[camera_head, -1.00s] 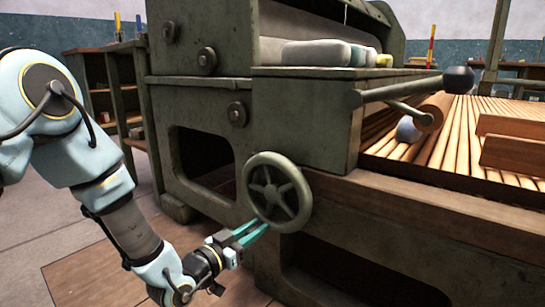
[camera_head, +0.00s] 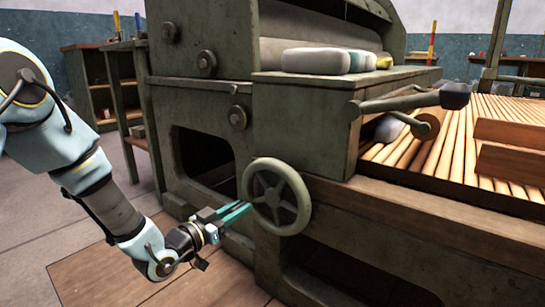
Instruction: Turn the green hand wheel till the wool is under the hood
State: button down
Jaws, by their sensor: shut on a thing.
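The green hand wheel (camera_head: 304,200) with spokes stands on the side of the green machine. My gripper (camera_head: 247,208) is shut on the left side of its rim, its teal fingers reaching in from the lower left. A pale lavender lump, which looks like the wool (camera_head: 388,128), lies on the slatted bed (camera_head: 465,150). It sits close against the right side of the green box-shaped housing (camera_head: 300,130), which looks like the hood. The lever and wooden roller partly cover the view there, so I cannot tell how much of it lies underneath.
Pale rounded blocks (camera_head: 315,60) lie on top of the housing. Wooden boards (camera_head: 510,165) lie on the bed. The floor at lower left is clear.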

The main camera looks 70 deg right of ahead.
aim_at(245, 179)
jog(key=r+p, duration=0.1)
jog(key=r, duration=0.1)
jog(key=w+r+p, duration=0.1)
jog(key=r, duration=0.1)
jog(key=shift+d+p, duration=0.2)
jog(key=shift+p, duration=0.15)
jog(key=shift+f, duration=0.15)
jog(key=r, duration=0.1)
jog(key=r+p, duration=0.2)
jog(key=shift+s+a+r, duration=0.1)
jog(key=shift+s+r, duration=0.15)
jog(key=c, duration=0.7)
grip_release()
jog(key=shift+f, duration=0.3)
jog(key=shift+p+v, duration=0.3)
jog(key=shift+v, duration=3.75)
